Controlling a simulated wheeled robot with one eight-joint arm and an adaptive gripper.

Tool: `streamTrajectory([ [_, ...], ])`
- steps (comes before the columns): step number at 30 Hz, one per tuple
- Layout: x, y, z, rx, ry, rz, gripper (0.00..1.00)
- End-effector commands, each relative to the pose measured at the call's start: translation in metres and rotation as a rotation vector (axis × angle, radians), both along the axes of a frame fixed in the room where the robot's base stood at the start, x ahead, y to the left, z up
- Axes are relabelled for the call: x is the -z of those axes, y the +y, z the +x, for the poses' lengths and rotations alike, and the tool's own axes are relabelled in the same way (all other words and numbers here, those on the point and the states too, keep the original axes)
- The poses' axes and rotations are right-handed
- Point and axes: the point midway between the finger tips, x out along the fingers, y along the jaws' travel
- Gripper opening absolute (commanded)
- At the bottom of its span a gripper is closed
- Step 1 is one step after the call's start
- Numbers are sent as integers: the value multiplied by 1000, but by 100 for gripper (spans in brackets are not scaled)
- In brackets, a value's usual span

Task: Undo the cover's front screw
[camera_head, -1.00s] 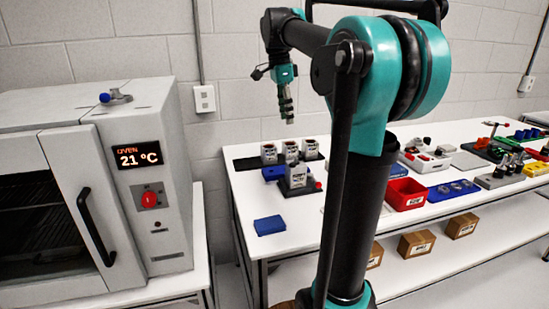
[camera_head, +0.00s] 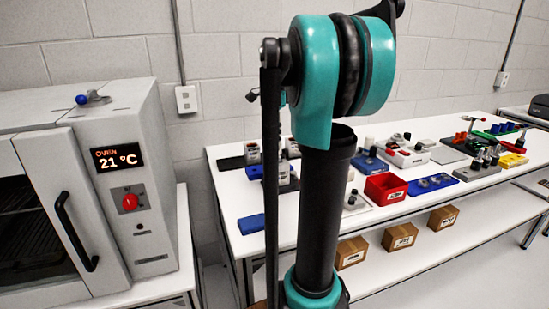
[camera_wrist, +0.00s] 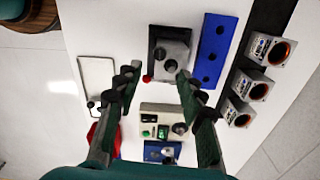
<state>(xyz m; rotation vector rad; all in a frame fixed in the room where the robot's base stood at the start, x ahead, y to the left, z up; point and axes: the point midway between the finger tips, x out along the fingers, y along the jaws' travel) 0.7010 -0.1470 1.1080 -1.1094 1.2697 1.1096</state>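A grey servo unit with its cover (camera_wrist: 172,50) sits in a dark fixture (camera_wrist: 158,36) in the wrist view, with a red knob at the fixture's corner. The cover's screws are too small to tell apart. In the head view, my arm column hides most of this unit. My gripper (camera_wrist: 158,84) is open and empty, its two dark fingers spread wide above the bench, the fixture beyond the fingertips. In the head view the gripper is mostly hidden behind my arm.
A blue strip with holes (camera_wrist: 213,52) and a black rack (camera_wrist: 237,78) with three servo units lie right of the fixture. A beige box with buttons (camera_wrist: 157,118) is below it. A red bin (camera_head: 385,189) stands on the bench. The oven (camera_head: 128,190) is at left.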

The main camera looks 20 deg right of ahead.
Motion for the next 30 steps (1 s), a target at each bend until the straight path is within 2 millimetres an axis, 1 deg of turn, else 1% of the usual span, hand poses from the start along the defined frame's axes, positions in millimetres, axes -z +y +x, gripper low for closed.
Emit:
streamTrajectory([
  [1, 11, 0, 0, 0, 0, 0, 39],
  [6, 43, 0, 1, 0, 0, 0, 39],
  [9, 59, 0, 0, 0, 0, 0, 39],
  [13, 73, 0, 0, 0, 0, 0, 39],
  [18, 82, 0, 0, 0, 0, 0, 39],
  [26, 83, 0, 0, 0, 0, 0, 39],
  [30, 83, 0, 0, 0, 0, 0, 23],
])
